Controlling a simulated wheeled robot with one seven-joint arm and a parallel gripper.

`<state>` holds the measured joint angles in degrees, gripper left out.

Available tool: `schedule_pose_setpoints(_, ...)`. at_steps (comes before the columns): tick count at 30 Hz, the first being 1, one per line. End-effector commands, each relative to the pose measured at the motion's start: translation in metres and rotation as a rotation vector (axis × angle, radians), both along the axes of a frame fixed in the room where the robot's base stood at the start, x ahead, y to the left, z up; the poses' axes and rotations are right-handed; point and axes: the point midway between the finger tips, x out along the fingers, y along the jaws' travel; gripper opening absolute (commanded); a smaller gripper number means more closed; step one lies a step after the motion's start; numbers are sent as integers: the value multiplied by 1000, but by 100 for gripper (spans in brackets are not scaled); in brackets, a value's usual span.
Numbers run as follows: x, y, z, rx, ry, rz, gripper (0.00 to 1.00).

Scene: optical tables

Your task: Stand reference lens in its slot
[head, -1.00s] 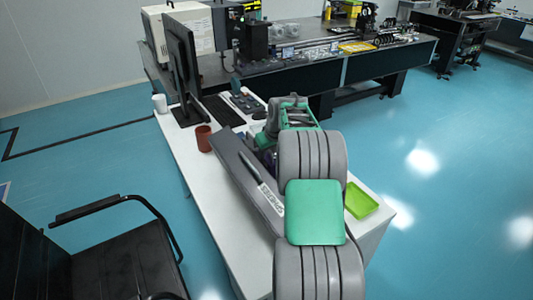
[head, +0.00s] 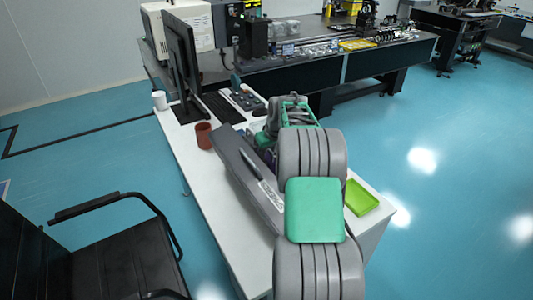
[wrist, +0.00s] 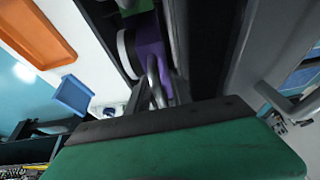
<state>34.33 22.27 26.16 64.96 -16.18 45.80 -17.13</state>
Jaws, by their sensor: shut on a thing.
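In the wrist view, a purple piece with a white disc (wrist: 148,42) at its side shows at the top middle; it looks like the mounted reference lens. My gripper (wrist: 157,88) is shut on it; thin grey metal parts meet its lower end. The green and black body of the hand fills the bottom of that view. Dark walls stand close on both sides of the purple piece. In the head view, my arm hides most of the fingers and the lens; only a small purple patch shows. I cannot tell which slot is the lens's own, or whether the lens touches it.
A long grey sloped holder (head: 233,155) with a pen and label lies left of my arm on the white desk (head: 185,155). A red-brown cup (head: 203,135), monitor (head: 183,70) and lime tray (head: 361,197) stand around. The wrist view shows an orange tray (wrist: 38,32) and blue container (wrist: 72,96).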

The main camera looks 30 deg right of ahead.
Motion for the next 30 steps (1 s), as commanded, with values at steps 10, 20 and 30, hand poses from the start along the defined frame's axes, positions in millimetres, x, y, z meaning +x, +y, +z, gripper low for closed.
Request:
schedule_pose_setpoints(10, 1, 0, -2, -2, -3, 0, 34)
schedule_pose_setpoints(20, 0, 0, -3, 0, -1, 0, 52)
schedule_pose_setpoints(30, 0, 0, -4, 1, 1, 0, 74)
